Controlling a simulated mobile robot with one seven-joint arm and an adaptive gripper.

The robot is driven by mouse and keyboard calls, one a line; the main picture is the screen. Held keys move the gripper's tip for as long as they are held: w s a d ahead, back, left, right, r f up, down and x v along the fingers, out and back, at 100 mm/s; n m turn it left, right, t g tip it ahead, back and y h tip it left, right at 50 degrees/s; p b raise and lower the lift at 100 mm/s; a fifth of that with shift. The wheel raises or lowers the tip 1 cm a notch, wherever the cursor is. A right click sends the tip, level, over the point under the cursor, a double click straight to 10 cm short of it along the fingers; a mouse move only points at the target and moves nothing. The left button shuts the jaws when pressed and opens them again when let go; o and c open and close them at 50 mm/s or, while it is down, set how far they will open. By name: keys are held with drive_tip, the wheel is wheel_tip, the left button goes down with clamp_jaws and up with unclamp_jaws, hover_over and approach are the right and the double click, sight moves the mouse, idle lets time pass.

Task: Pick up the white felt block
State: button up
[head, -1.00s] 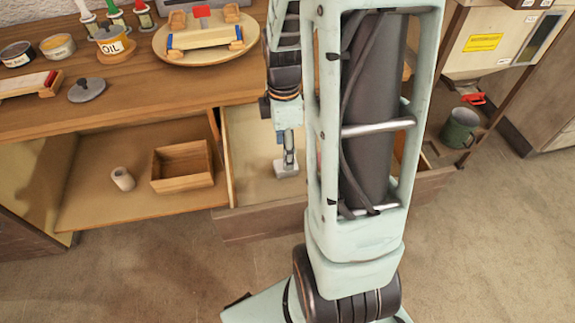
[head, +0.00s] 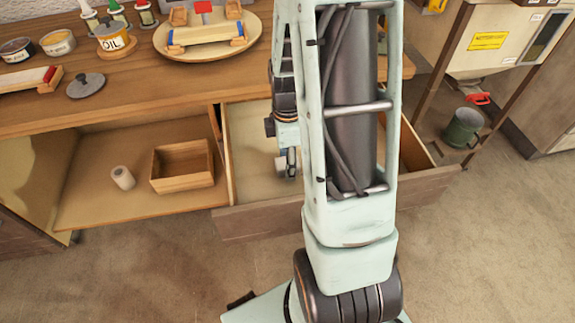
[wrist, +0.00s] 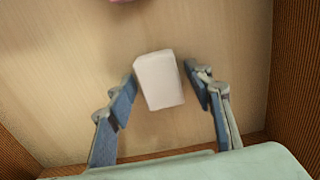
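The white felt block (wrist: 160,82) lies on the pale wooden floor of the open drawer. In the wrist view it is between the two fingertips of my gripper (wrist: 160,76). The left fingertip is close against its side, and I cannot tell if they touch. A narrow gap shows between the block and the right fingertip, so my gripper is open around it. In the head view my gripper (head: 291,160) reaches down into the drawer (head: 250,155), with my arm covering the drawer's middle.
A pink thing (wrist: 122,1) shows at the wrist view's top edge. To the left, a compartment holds a wooden box (head: 182,168) and a pale cylinder (head: 122,178). The tabletop (head: 140,90) overhangs behind. A green mug (head: 463,128) stands at right.

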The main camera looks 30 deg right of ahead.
drive_tip(key=c, duration=0.7)
wheel_tip(320, 180, up, 10)
drive_tip(key=shift+r+p, duration=0.1)
drive_tip(key=shift+p, duration=1.1)
drive_tip(key=shift+c, duration=0.2)
